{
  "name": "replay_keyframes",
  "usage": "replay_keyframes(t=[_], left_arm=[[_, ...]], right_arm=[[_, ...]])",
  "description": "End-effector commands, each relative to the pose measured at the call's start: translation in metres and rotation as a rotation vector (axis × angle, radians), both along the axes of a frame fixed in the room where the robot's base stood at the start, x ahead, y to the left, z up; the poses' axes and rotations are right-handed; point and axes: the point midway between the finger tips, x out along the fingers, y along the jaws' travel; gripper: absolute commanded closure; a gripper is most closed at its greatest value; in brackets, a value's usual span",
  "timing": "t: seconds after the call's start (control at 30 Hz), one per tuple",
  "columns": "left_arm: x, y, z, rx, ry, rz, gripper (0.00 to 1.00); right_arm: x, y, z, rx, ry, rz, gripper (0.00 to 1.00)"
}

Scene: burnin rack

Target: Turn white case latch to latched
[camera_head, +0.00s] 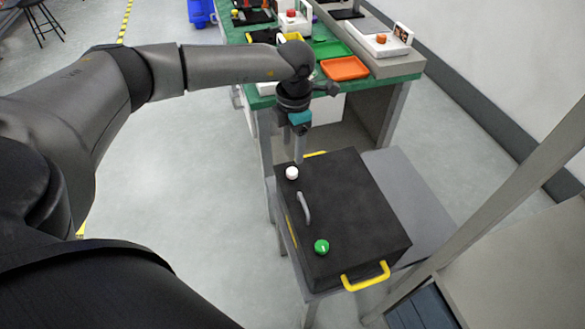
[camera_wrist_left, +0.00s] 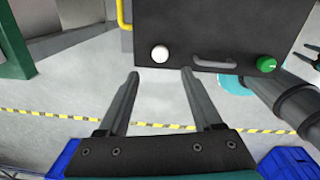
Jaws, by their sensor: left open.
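The dark case (camera_head: 345,205) stands on a grey stand. A round white latch knob (camera_head: 291,173) sits near its far left corner; it also shows in the left wrist view (camera_wrist_left: 160,53). My left gripper (camera_head: 299,157) is open and empty, pointing down close by the white knob. In the left wrist view the open fingers (camera_wrist_left: 160,73) are spread either side of the line to the knob, which lies just beyond the tips. I see no contact. The latch's turn angle is too small to tell.
A green knob (camera_head: 321,246) and a grey handle (camera_head: 304,208) share the case face with the white knob. A yellow handle (camera_head: 366,276) sticks out at the near end. Behind stands a green-topped workbench (camera_head: 410,68) with an orange tray (camera_head: 344,68). Floor at left is clear.

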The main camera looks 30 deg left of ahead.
Motion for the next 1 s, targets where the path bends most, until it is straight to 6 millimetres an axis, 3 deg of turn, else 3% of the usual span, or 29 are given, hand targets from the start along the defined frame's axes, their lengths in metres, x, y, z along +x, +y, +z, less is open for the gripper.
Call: replay_keyframes(t=[0.03,0.2,0.4,0.57,0.83,1.0], left_arm=[[-0.001,0.000,-0.015,0.001,0.003,0.001,0.33],[0.000,0.001,-0.051,0.000,0.002,0.001,0.33],[0.002,0.002,-0.079,-0.001,0.000,0.001,0.33],[0.002,0.003,-0.088,-0.001,0.001,0.000,0.33],[0.002,0.003,-0.089,-0.002,-0.001,0.000,0.33],[0.002,0.003,-0.089,-0.001,0.000,0.000,0.50]], right_arm=[[0.000,0.000,-0.005,0.000,-0.001,-0.001,0.50],[0.004,0.000,-0.013,0.001,-0.008,-0.003,0.50],[0.017,-0.011,-0.019,-0.011,-0.031,-0.003,0.50],[0.027,-0.021,-0.020,-0.026,-0.046,-0.006,0.50],[0.029,-0.021,-0.019,-0.024,-0.048,-0.006,0.50],[0.026,-0.019,-0.020,-0.022,-0.045,-0.006,0.50]])
